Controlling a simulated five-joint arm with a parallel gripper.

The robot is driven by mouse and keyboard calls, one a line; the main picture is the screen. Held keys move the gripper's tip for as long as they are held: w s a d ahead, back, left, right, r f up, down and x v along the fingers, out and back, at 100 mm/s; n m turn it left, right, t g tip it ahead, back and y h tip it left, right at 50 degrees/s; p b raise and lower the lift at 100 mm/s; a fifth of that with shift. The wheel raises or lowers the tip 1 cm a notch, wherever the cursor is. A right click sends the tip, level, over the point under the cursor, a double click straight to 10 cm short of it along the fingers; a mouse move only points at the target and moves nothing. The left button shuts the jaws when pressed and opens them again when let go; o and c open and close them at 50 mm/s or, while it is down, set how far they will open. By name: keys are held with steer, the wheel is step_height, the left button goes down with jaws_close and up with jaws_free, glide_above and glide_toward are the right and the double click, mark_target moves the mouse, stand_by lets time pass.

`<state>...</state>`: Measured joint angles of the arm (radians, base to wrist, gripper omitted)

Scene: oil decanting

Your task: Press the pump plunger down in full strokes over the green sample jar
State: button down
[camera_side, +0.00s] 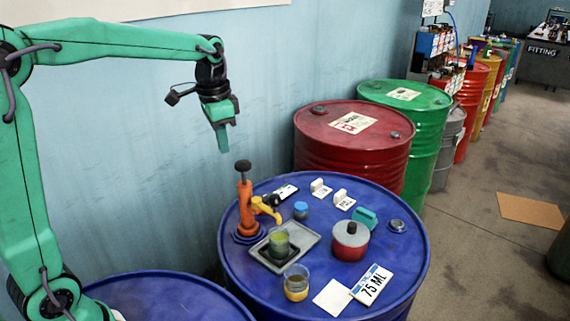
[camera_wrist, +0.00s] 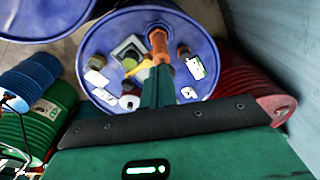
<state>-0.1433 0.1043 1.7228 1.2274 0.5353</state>
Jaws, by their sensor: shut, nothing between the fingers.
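The orange pump (camera_side: 245,207) stands on the left part of the blue drum top, with its dark plunger knob (camera_side: 243,166) raised on a short rod. Its yellow spout (camera_side: 265,207) points right. The green sample jar (camera_side: 279,243) stands on a black square in a grey tray, in front of the spout. My gripper (camera_side: 223,148) is shut and empty, pointing down, above and a little left of the knob with a gap between. In the wrist view, my shut fingers (camera_wrist: 158,88) overlap the lower part of the orange pump (camera_wrist: 158,45) and hide the knob.
The blue drum top (camera_side: 395,270) also carries a glass of amber liquid (camera_side: 296,283), a red pot with a dark knob (camera_side: 350,241), a "75 ML" card (camera_side: 371,285), a teal block (camera_side: 365,217) and a small blue-capped jar (camera_side: 301,210). A red drum (camera_side: 350,150) stands behind. The air around the knob is clear.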

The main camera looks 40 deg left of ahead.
steer(key=shift+s+r, duration=0.1)
steer(key=shift+r, duration=0.8)
stand_by(0.8)
steer(key=s+d+f+n+t, duration=0.1)
steer(key=s+d+n+t, duration=0.1)
steer(key=s, duration=0.7)
steer(key=s+d+f+n+t, duration=0.2)
steer(key=s+d, duration=0.2)
steer(key=s, duration=0.5)
steer(key=shift+s+f+t, duration=0.3)
steer(key=shift+s, duration=0.1)
